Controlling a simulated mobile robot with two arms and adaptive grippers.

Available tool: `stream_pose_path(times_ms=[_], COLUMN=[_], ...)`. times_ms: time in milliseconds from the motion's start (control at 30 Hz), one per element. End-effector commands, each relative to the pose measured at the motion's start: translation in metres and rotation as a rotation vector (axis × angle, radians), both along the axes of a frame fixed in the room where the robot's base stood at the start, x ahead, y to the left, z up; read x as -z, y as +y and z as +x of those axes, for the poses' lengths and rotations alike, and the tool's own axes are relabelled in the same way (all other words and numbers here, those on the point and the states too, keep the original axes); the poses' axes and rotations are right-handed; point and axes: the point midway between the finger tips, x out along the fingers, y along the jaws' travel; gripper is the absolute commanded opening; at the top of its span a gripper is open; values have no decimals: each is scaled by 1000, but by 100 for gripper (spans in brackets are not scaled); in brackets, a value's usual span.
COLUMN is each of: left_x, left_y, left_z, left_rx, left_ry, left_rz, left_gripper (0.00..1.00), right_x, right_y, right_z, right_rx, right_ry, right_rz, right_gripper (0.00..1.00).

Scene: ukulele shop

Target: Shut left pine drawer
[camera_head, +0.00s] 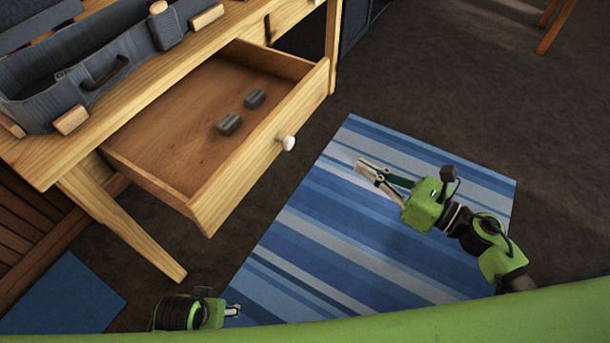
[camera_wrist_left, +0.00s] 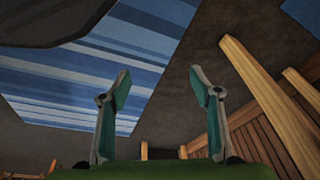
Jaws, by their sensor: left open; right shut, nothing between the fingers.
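The left pine drawer (camera_head: 246,161) is pulled well out of the pine table (camera_head: 60,160) in the head view. Its front has a round white knob (camera_head: 288,143), and two small dark grey objects (camera_head: 243,111) lie inside. My right gripper (camera_head: 366,170) is shut and empty over the striped rug, to the right of the drawer front and apart from it. My left gripper (camera_head: 233,310) shows only partly at the bottom of the head view, below the drawer and apart from it. In the left wrist view my left gripper (camera_wrist_left: 163,85) is open with nothing between its fingers.
A blue striped rug (camera_head: 330,240) lies on the dark floor in front of the drawer. A slanted pine table leg (camera_head: 135,235) stands left of the drawer. An open grey-blue case (camera_head: 85,75) lies on the tabletop. The floor at the upper right is mostly clear.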

Motion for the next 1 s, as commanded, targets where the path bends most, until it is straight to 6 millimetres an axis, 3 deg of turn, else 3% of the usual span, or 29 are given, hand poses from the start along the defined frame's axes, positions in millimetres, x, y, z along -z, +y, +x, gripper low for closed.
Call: stream_pose_path(times_ms=[100,267,467,800,1000], left_x=[-1,-6,5,42,56], left_y=[0,1,0,1,1], left_z=[2,2,0,-6,-10], left_rx=[-1,-2,0,3,4], left_ry=[-10,-10,-1,17,24], left_rz=[0,0,1,2,2], left_gripper=[58,58,58,58,58], right_x=[-3,-10,-12,-10,-7], right_y=[16,26,48,105,125], right_z=[-14,-16,2,46,63], right_rx=[-82,-110,-110,-108,-106], right_ry=[-121,-170,-170,-167,-164], right_rz=[-105,-146,-143,-139,-139], right_gripper=[0,0,0,0,0])
